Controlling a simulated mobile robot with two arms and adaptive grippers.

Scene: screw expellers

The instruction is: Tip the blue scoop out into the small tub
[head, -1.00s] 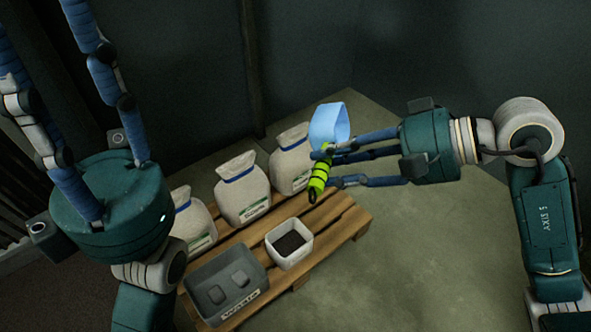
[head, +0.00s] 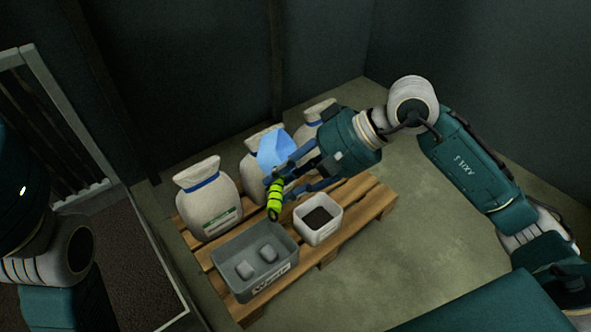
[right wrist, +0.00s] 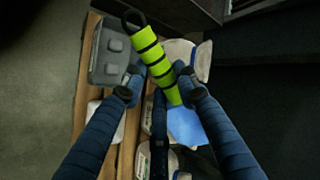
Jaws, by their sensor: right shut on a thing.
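The blue scoop (head: 275,150) has a yellow-green handle (head: 275,200) with black bands. My right gripper (head: 291,183) is shut on this handle and holds the scoop above the pallet, in front of a sack. The scoop's blue part also shows in the right wrist view (right wrist: 188,127); I cannot see whether it holds anything. The small white tub (head: 322,236) stands on the pallet, to the right of and below the scoop in the head view, with dark material inside. My left gripper's body (head: 18,185) shows only at the left edge; its fingers are out of frame.
A grey bin (head: 268,284) marked Waste, holding two grey lumps, stands left of the tub. Several white sacks (head: 207,205) with blue ties stand along the back of the wooden pallet (head: 340,243). A railing (head: 70,120) is at the left. The floor right of the pallet is clear.

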